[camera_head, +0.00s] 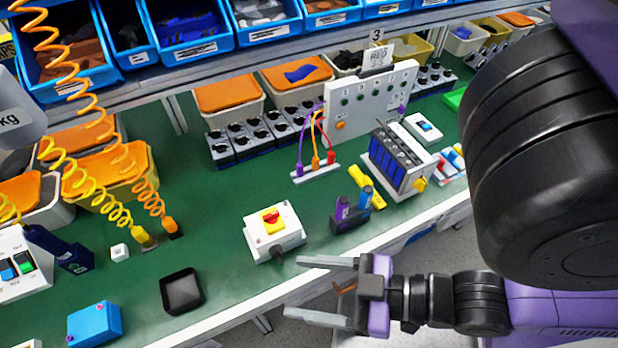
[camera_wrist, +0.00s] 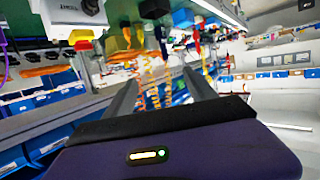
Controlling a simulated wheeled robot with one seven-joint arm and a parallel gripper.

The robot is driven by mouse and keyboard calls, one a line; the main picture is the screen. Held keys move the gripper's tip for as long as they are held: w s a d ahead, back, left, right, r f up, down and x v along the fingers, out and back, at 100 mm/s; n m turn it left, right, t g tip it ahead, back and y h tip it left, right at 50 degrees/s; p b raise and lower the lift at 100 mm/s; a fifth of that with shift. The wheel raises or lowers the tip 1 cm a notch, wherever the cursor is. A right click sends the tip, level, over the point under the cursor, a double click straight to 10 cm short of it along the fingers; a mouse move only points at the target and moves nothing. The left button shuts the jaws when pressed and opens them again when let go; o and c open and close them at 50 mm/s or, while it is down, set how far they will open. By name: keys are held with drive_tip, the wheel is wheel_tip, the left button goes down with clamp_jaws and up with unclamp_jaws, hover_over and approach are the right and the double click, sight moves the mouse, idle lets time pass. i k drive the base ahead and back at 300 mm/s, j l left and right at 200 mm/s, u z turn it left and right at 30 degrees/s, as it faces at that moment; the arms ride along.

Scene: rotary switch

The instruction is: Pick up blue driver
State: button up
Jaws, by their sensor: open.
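A small dark holder (camera_head: 348,221) stands on the green bench, right of the rotary switch box, with two upright handles in it. The right handle looks blue (camera_head: 365,196) and I take it as the blue driver; the left one is purple (camera_head: 342,206). Their lower parts are hidden in the holder. My gripper (camera_head: 295,288) is open and empty beyond the bench's front edge, below and left of the holder, its fingers pointing left. In the wrist view my gripper (camera_wrist: 160,88) also shows open fingers with nothing between them. I cannot make out the driver there.
A white box with a red and yellow rotary switch (camera_head: 273,230) sits left of the holder. A yellow tool (camera_head: 366,186) lies behind it and a blue-celled rack (camera_head: 398,160) stands right. A black tray (camera_head: 181,291) is at the front left. Coiled cables hang at left.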

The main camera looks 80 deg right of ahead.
sight(366, 194)
drive_tip(key=z, duration=1.25)
drive_tip(key=k+j+z, duration=0.15)
drive_tip(key=j+z, duration=0.2)
drive_tip(key=k+j+z, duration=0.25)
drive_tip(key=j+z, duration=0.15)
drive_tip(key=j, duration=0.15)
drive_tip(key=k+j+z, duration=0.35)
drive_tip(key=k+j, duration=0.25)
drive_tip(key=j, duration=0.15)
